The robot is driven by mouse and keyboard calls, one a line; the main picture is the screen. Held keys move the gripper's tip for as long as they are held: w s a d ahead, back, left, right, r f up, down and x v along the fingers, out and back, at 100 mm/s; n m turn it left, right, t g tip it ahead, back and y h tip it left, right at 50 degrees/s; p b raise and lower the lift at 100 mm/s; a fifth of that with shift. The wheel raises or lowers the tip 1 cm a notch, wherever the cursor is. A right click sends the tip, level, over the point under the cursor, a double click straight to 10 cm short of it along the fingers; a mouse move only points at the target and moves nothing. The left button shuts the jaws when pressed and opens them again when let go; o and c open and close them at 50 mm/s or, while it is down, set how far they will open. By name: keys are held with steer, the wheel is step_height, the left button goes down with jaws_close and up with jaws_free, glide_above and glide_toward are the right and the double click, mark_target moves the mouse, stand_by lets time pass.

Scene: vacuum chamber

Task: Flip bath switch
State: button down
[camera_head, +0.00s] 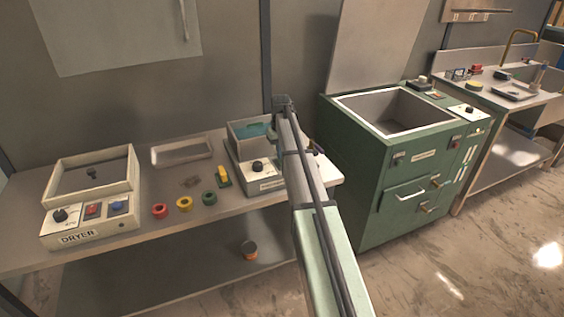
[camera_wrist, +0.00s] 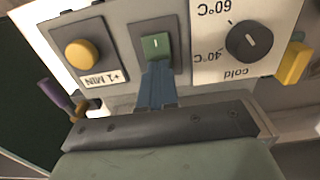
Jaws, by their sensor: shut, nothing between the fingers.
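The bath (camera_head: 236,155) is a grey-green box with teal liquid, on the bench in the head view. Its front panel fills the top of the wrist view, upside down. The green bath switch (camera_wrist: 157,44) sits in a dark plate between a yellow button (camera_wrist: 83,53) and a black temperature knob (camera_wrist: 249,41). My gripper (camera_wrist: 157,68) is shut and empty, its blue-grey fingertips right at the switch's lower edge in the wrist view. I cannot tell whether they touch it. In the head view, my arm hides the switch and the fingers.
A dryer (camera_head: 85,205) stands at the bench's left, with an empty tray (camera_head: 181,152) behind. Red, yellow and green rings (camera_head: 184,203) and a yellow object (camera_head: 223,177) lie left of the bath. A green cabinet (camera_head: 385,190) with an open basin stands close on the right.

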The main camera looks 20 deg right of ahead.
steer(key=shift+f, duration=0.4)
stand_by(0.3)
steer(key=shift+r, duration=3.5)
